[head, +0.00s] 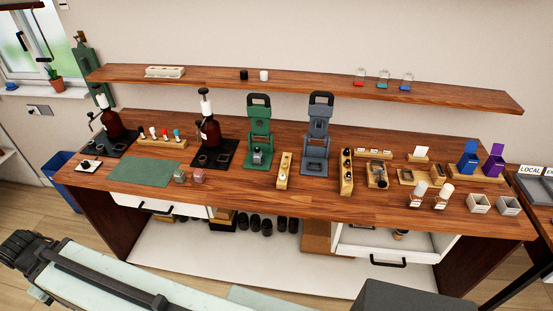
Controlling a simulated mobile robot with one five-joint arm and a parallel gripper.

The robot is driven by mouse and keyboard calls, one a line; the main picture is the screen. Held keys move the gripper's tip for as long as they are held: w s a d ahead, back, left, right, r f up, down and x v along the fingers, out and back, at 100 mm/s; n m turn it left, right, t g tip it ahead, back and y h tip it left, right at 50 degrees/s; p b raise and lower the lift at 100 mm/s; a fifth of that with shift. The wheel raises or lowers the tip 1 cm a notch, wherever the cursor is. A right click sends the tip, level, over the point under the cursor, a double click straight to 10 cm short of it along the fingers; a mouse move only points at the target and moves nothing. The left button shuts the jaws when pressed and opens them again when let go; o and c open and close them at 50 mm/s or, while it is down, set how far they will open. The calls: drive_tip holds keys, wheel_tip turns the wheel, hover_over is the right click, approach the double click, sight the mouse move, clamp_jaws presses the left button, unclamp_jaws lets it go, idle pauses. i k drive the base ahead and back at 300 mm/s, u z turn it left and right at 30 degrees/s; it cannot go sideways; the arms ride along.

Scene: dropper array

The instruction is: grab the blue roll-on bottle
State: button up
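The thing that best fits the blue roll-on bottle is a small clear item with a blue lower part (406,83) on the right part of the wall shelf. It is too small to tell if it is a roll-on bottle. A similar item with a teal part (383,80) and one with a red part (360,79) stand to its left, apart from it. No gripper fingers can be made out. Dark and pale parts of my own body fill the lower left.
The brown wall shelf (300,82) also bears a pale tray (165,72) and two small jars. The workbench (330,200) below holds two pump bottles, a green press (259,130), a grey press (318,130) and wooden racks. A blue bin (66,180) stands at left.

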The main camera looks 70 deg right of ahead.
sight(257, 157)
drive_tip(key=z, duration=0.2)
drive_tip(key=i, duration=1)
drive_tip(key=u, duration=0.05)
